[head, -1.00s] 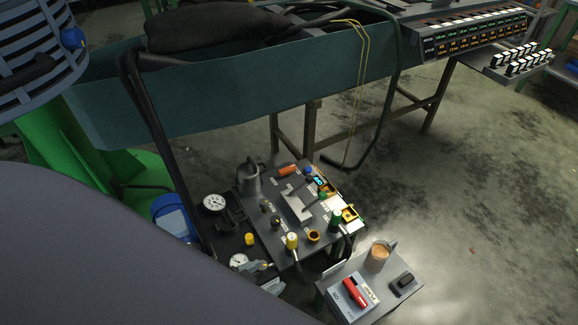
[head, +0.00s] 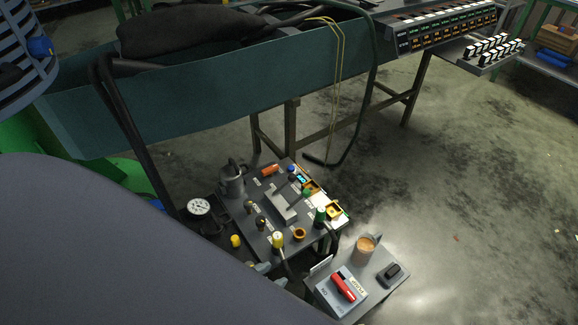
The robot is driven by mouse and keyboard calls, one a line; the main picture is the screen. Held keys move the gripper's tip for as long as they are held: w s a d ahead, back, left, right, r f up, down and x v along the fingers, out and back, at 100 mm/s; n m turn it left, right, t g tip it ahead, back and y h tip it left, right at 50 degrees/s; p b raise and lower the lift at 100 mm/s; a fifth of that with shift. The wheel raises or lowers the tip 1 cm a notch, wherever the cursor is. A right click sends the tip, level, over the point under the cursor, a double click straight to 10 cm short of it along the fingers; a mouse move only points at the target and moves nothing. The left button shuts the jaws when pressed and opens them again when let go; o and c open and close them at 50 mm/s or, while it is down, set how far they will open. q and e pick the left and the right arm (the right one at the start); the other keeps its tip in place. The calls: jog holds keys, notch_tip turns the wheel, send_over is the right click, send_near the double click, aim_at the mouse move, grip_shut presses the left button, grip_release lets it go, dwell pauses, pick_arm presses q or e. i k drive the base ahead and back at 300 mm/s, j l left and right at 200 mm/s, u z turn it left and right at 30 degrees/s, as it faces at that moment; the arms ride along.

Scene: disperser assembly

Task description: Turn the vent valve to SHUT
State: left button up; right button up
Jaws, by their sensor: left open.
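A dark panel table (head: 262,205) stands at the lower middle of the head view. It carries several small valves and knobs: a yellow-topped one (head: 278,239), a green-topped one (head: 320,215), a blue one (head: 292,170) and dark ones (head: 260,222). Their labels are too small to read, so I cannot tell which is the vent valve or how it is set. My left gripper (head: 271,275) shows only as pale fingertips at the panel's front edge, open, just below the yellow-topped valve. The rest of it is hidden behind my large grey arm part. My right gripper is not in view.
A pump switch box (head: 341,290) with a red handle stands on a side stand with a beaker (head: 365,248) and a black block (head: 391,274). A pressure gauge (head: 198,207) is left of the panel. A large teal trough (head: 200,105) lies behind. Floor at right is clear.

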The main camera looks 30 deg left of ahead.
aim_at(270, 171)
jog(key=i+l+z, duration=0.2)
jog(key=l, duration=0.2)
jog(key=l+z, duration=0.15)
jog(key=l, duration=0.25)
jog(key=i+l+z, duration=0.2)
jog(key=l, duration=0.2)
jog(key=i+l+z, duration=0.1)
jog(key=i+l, duration=0.5)
jog(key=i+l+u, duration=0.1)
jog(key=i+u, duration=0.15)
jog(key=i, duration=0.25)
jog(key=i+l+u, duration=0.25)
jog(key=i, duration=0.3)
jog(key=i+u, duration=0.25)
jog(key=i, duration=0.3)
jog(key=i+u, duration=0.25)
jog(key=i, duration=0.3)
jog(key=i+u, duration=1.15)
jog(key=u, duration=0.15)
jog(key=i+j+u, duration=0.1)
jog(key=u, duration=0.25)
jog(key=i+l+u, duration=0.1)
jog(key=i+u, duration=0.65)
jog(key=i+j, duration=0.05)
